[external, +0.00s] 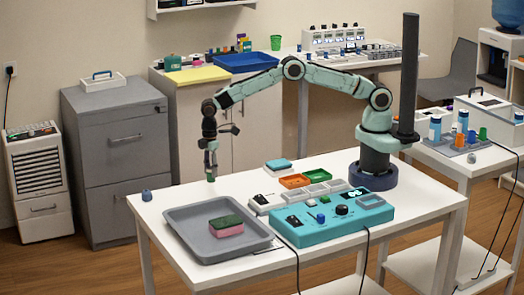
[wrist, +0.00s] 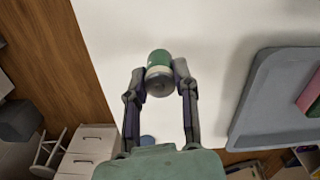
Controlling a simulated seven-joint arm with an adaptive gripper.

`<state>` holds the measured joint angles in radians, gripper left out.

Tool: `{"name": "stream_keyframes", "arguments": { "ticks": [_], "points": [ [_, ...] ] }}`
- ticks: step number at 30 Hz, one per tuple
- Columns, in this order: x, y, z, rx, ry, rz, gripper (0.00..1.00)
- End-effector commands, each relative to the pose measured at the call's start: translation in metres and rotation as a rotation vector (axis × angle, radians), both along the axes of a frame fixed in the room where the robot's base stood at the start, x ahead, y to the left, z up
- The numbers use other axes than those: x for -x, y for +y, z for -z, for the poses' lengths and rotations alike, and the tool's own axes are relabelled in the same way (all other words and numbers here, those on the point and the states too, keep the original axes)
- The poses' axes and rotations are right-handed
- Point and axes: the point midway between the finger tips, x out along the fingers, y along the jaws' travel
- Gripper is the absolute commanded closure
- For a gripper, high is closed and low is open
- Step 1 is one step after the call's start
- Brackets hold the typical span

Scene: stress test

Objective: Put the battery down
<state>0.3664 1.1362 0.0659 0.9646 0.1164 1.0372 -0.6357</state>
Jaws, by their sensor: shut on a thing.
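The battery is a small green and grey cylinder (wrist: 159,60). In the wrist view it sits between the two fingertips of my gripper (wrist: 159,74), with a finger against each side. In the external view the battery is a small green piece (external: 210,178) below my gripper (external: 210,168), which points down over the back left part of the white table (external: 172,199). My gripper is shut on the battery. I cannot tell whether the battery's lower end touches the table top.
A grey tray (external: 184,219) holding a green and pink sponge (external: 225,226) lies in front. A small blue object (external: 146,195) sits at the left corner. A teal device (external: 330,222) and small orange and green bins (external: 294,181) stand to the right. White table around the battery is bare.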

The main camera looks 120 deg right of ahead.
Motion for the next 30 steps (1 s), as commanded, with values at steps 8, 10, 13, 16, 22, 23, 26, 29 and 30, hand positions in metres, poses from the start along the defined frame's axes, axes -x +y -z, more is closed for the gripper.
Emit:
{"name": "stream_keyframes", "arguments": {
  "ticks": [8,10,13,16,22,23,26,29,30],
  "points": [
    [-0.003,-0.001,0.033,0.0,0.001,0.001,1.0],
    [-0.003,-0.001,0.034,0.001,-0.001,0.001,1.0],
    [-0.003,-0.001,0.034,0.001,-0.001,0.001,1.0],
    [-0.003,-0.001,0.034,0.001,-0.001,0.001,1.0],
    [-0.003,-0.001,0.037,0.0,0.0,0.001,0.47],
    [-0.003,-0.001,0.037,0.0,0.0,0.001,0.47],
    [-0.003,-0.001,0.037,0.0,0.0,0.001,0.47],
    [-0.003,-0.001,0.037,0.0,0.0,0.001,0.47],
    [-0.003,-0.001,0.036,0.001,-0.001,0.001,0.47]
  ]
}}
